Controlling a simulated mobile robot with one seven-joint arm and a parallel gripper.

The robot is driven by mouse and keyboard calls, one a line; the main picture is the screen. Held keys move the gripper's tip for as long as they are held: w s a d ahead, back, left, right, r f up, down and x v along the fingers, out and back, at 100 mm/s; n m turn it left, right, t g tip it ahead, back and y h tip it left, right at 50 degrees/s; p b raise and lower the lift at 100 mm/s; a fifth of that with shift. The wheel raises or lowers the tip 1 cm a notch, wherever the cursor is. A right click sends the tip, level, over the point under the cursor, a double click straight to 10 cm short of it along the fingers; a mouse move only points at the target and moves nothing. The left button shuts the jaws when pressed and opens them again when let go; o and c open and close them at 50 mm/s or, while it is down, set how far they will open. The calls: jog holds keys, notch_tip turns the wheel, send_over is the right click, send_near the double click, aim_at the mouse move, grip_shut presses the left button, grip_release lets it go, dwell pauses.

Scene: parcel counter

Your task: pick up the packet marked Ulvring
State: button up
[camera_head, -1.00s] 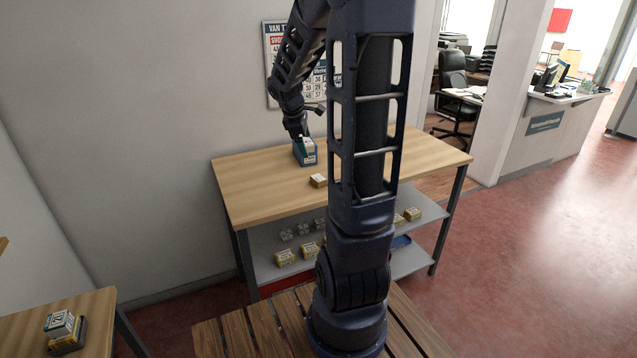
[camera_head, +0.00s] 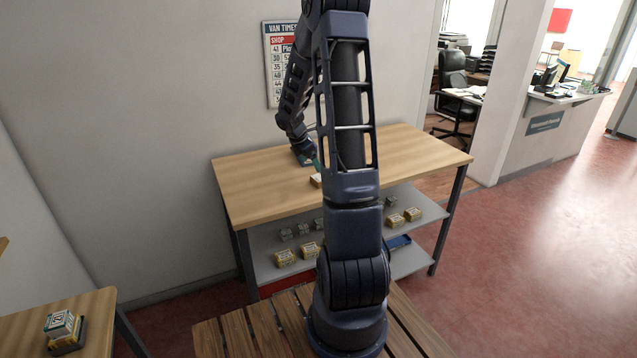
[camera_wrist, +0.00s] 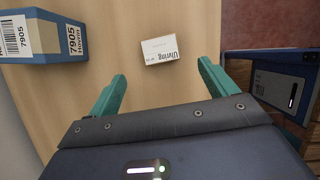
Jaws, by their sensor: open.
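The small pale packet marked Ulvring (camera_wrist: 160,49) lies on the wooden table top, its printed side strip readable in the wrist view. In the head view the packet (camera_head: 315,181) shows only in part beside my arm. My gripper (camera_wrist: 162,70) is open, with its two teal fingers apart. In the wrist picture the packet lies between the finger lines, just beyond the tips, and nothing is held. In the head view my gripper (camera_head: 317,165) is partly hidden by my arm.
The lower shelf (camera_head: 262,266) holds several small packets. The table top (camera_head: 250,190) is otherwise largely clear.

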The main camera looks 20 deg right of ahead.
aim_at(318, 178)
jog(key=x, duration=0.9)
jog(key=shift+f, duration=0.1)
jog(key=c, duration=1.1)
jog(key=shift+c, duration=0.2)
